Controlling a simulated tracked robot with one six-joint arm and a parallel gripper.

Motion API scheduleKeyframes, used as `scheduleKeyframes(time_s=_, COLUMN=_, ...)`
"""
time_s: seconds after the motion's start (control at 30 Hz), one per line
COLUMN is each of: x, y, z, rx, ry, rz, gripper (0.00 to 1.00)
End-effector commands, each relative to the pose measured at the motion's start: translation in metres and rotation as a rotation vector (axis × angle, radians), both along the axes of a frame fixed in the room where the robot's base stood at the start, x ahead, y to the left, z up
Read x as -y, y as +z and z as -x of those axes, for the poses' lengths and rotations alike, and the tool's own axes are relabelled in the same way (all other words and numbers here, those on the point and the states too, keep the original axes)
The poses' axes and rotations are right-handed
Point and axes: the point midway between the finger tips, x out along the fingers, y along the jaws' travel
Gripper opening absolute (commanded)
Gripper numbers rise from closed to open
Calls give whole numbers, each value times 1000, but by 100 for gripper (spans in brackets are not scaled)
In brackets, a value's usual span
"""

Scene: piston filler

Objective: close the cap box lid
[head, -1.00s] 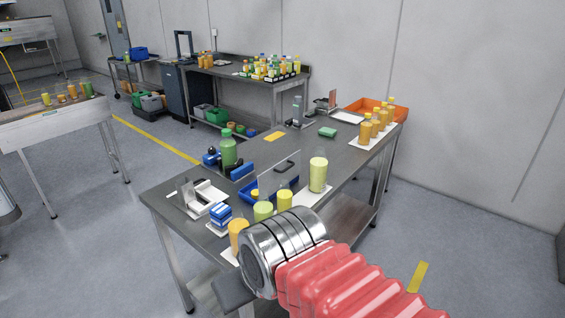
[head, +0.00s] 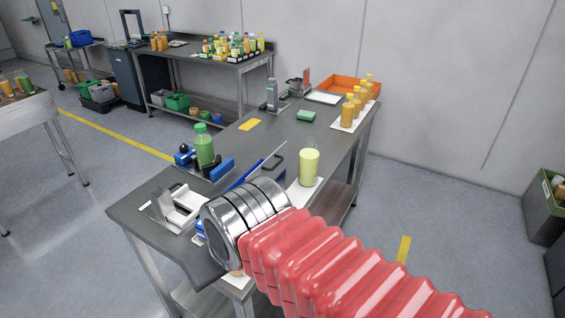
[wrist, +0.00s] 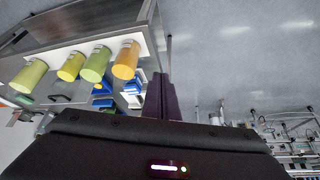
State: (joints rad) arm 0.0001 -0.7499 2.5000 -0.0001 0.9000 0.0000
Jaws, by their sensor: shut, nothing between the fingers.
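The cap box (head: 243,174) is a blue tray on the steel table in the head view, partly hidden behind my arm. Its clear lid (head: 266,160) stands up at a slant, open, with its lower part hidden by my arm. My gripper (wrist: 160,82) shows in the wrist view as dark fingers closed together, with nothing held. Blue items (wrist: 103,94) lie beside the fingers in the wrist view; I cannot tell whether one is the cap box.
A white stand (head: 176,205) is at the table's left end. Orange bottles (head: 358,104) and an orange tray (head: 351,87) are at the far end.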

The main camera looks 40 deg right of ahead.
Motion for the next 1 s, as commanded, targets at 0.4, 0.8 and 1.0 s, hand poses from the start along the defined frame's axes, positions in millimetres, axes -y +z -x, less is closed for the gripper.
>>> scheduleKeyframes(time_s=0.4, x=1, y=1, z=-2, rx=-6, ry=-23, rz=-14, gripper=0)
scheduleKeyframes(time_s=0.8, x=37, y=4, z=-42, rx=-121, ry=-462, rz=-303, gripper=0)
scheduleKeyframes(time_s=1.0, x=68, y=4, z=-72, rx=-182, ry=-760, rz=-509, gripper=0)
